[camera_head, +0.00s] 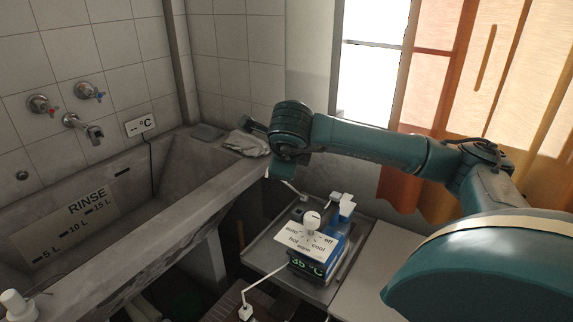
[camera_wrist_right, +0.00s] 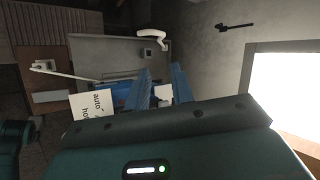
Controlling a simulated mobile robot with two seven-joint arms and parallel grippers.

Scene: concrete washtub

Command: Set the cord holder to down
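I cannot tell for sure which part is the cord holder. A small blue-and-white appliance (camera_head: 335,243) stands on the grey tray, with a white dial (camera_head: 311,219) and a card reading auto, off, hot, cool, warm. Small white pieces (camera_head: 346,208) stick up at its back. A white curved piece (camera_wrist_right: 152,36) shows over the tray in the right wrist view. My right gripper (camera_wrist_right: 163,88) has its two blue fingers apart; a white block (camera_wrist_right: 163,95) shows between them, with no visible grip on it. In the head view the right wrist is above and left of the appliance. My left gripper is out of view.
A concrete washtub (camera_head: 150,235) with wall taps (camera_head: 82,124) fills the left. A cloth (camera_head: 247,144) lies on its rim. The grey tray (camera_head: 262,252) holds the appliance. A white cord (camera_head: 265,281) runs to a small white piece at lower left. A curtain (camera_head: 500,90) hangs right.

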